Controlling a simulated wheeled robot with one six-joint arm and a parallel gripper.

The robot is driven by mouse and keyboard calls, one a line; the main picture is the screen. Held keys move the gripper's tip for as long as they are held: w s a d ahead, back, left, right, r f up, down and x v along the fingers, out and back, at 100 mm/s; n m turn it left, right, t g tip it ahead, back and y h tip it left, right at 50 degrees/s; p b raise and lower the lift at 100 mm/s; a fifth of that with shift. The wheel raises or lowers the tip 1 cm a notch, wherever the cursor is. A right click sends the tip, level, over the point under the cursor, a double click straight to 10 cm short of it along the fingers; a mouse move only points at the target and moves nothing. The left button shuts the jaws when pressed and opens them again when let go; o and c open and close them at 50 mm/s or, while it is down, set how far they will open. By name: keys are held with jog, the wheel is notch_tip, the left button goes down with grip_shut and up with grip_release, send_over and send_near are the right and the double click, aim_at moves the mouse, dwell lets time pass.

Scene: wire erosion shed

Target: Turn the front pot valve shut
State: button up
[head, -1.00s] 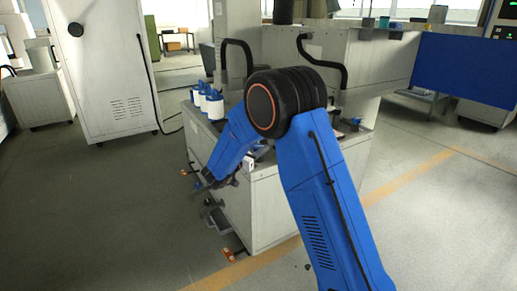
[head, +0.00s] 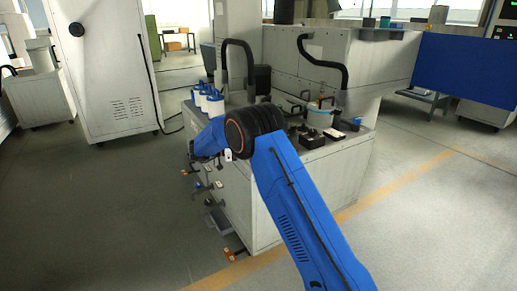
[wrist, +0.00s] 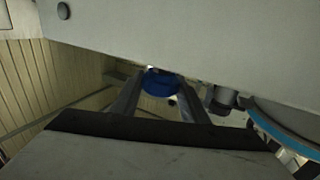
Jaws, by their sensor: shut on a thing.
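In the wrist view my gripper (wrist: 161,88) reaches away from the camera, its two dark fingers on either side of a blue rounded part (wrist: 160,82). It is shut on this part, which looks like a valve handle; its lower side is partly hidden, and I cannot tell how far it is turned. In the head view several white pots with blue tops stand in a row on the left of the cabinet top, the nearest pot (head: 215,105) just behind my forearm. My gripper is not clearly seen there, and the arm blocks part of the cabinet's left side.
The pale cabinet (head: 300,185) has black fittings and a blue-rimmed container (head: 320,117) on top. A tall cabinet (head: 105,75) stands at the back left. The floor at left is clear.

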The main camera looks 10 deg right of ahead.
jog(key=shift+m+g, duration=0.4)
jog(key=shift+g, duration=0.3)
jog(key=o, duration=1.1)
jog(key=shift+d, duration=0.1)
jog(key=shift+c, duration=0.2)
